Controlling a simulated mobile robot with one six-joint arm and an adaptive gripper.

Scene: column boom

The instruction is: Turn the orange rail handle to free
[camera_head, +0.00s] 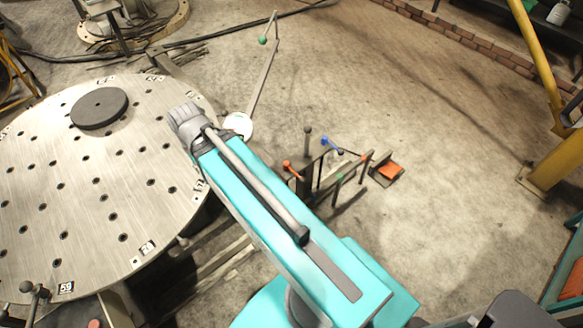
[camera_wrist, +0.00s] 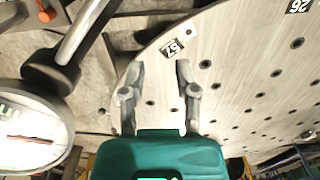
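An orange handle (camera_head: 292,170) shows in the head view on the low rail, just right of the turquoise boom. It is small there and its exact setting is hard to read. My gripper (camera_wrist: 158,68) is open in the wrist view, its two fingers apart with nothing between them. The fingers lie over the rim of the round plate (camera_wrist: 235,75), near the label 57.
Blue (camera_head: 328,142) and green (camera_head: 340,177) parts stand close to the orange handle. An orange block (camera_head: 390,170) in a dark holder lies to their right. A white dial (camera_wrist: 30,138) with a rod is at the wrist view's left.

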